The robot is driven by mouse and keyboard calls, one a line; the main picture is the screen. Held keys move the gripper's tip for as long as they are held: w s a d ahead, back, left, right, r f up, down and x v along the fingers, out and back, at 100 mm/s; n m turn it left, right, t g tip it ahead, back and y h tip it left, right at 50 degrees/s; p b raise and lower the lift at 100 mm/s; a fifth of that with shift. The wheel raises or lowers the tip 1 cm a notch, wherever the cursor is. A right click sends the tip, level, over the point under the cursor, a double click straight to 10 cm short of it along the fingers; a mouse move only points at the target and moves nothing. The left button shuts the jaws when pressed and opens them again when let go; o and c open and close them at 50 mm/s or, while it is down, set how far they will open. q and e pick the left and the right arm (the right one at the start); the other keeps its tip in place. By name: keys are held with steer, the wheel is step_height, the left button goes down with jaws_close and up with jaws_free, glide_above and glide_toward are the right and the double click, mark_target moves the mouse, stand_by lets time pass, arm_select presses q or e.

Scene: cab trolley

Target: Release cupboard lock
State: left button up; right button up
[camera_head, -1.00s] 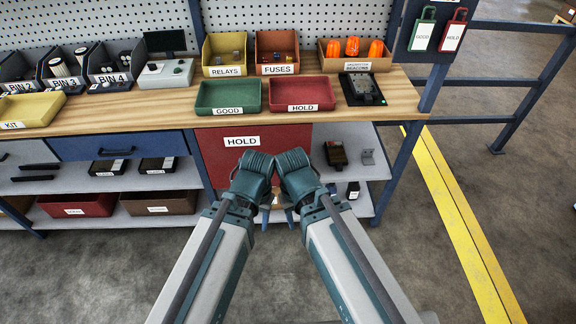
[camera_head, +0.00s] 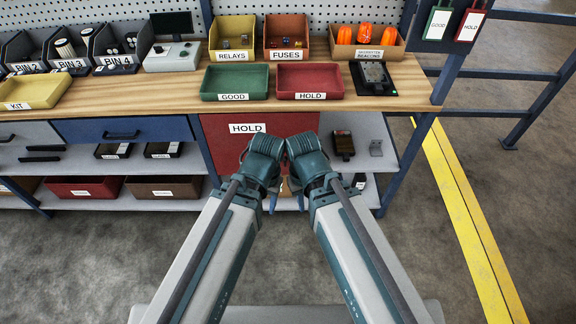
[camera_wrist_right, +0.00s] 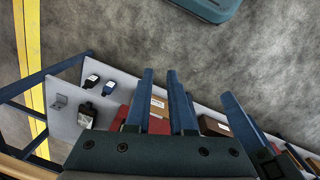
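A red cupboard front with a white HOLD label (camera_head: 225,148) stands below the workbench, right of the blue drawer. No lock can be made out on it; my two grippers cover its lower middle. My left gripper (camera_head: 272,203) and right gripper (camera_head: 300,203) are side by side, pointing away and down in front of the cupboard. In the right wrist view my right gripper (camera_wrist_right: 159,90) has its two blue fingers apart with nothing between them. The left gripper's fingers (camera_wrist_right: 213,110) show beside it, also apart and empty. Contact with the cupboard cannot be told.
The wooden bench top (camera_head: 150,93) overhangs, with a green GOOD tray (camera_head: 235,80) and red HOLD tray (camera_head: 310,80). An open shelf (camera_head: 365,130) with small parts is right of the cupboard, beside a blue post (camera_head: 405,155). The floor in front is clear.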

steer(key=w+a+f+y+b, duration=0.1)
steer(key=w+f+y+b, duration=0.1)
steer(key=f+b, duration=0.2)
steer(key=w+a+f+m+y+b, duration=0.1)
steer(key=w+a+f+b, duration=0.1)
steer(key=f+b, duration=0.3)
steer(key=w+a+f+m+t+y+b, duration=0.1)
steer(key=w+a+f+y+b, duration=0.1)
steer(key=f+b, duration=0.2)
steer(key=shift+w+a+f+y+b, duration=0.15)
steer(key=shift+w+f+y+b, duration=0.2)
steer(key=shift+b, duration=0.4)
jaws_close()
steer(key=w+a+f+m+t+y+b, duration=0.2)
steer(key=w+f+m+y+b, duration=0.15)
steer(key=w+f+b, duration=0.7)
steer(key=w+d+f+m+t+y+b, duration=0.2)
steer(key=w+d+t+b, duration=0.3)
steer(key=b, duration=0.7)
steer(key=w+d+f+m+t+y+b, duration=0.2)
steer(key=w+d+m+t+b, duration=0.3)
steer(key=b, duration=0.7)
steer(key=shift+w+d+y, duration=0.3)
steer(key=shift+w+d, duration=0.65)
steer(key=shift+d, duration=0.2)
